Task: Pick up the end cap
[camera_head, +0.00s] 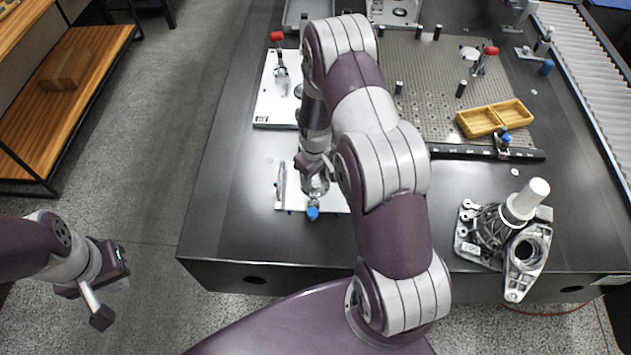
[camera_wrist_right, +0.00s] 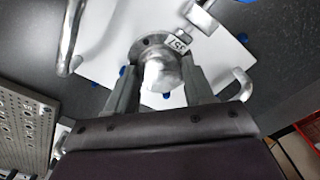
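A round grey metal part with a flange and a small number tag, apparently the end cap (camera_wrist_right: 163,76), is on a white fixture plate (camera_wrist_right: 228,62) in the right wrist view. My right gripper (camera_wrist_right: 160,72) has one finger on either side of it. Whether the fingers press on it is unclear. In the head view my right arm reaches over the table to the white plate (camera_head: 288,203), and my right gripper (camera_head: 313,178) largely hides the part there. My left gripper (camera_head: 103,300) hangs beside the table over the floor, its finger opening unclear.
A grey cast housing (camera_head: 525,262) with a white cylinder (camera_head: 528,198) stands at the table's front right. A second white fixture plate (camera_head: 275,105) lies behind. A roller conveyor (camera_head: 590,80) runs at right.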

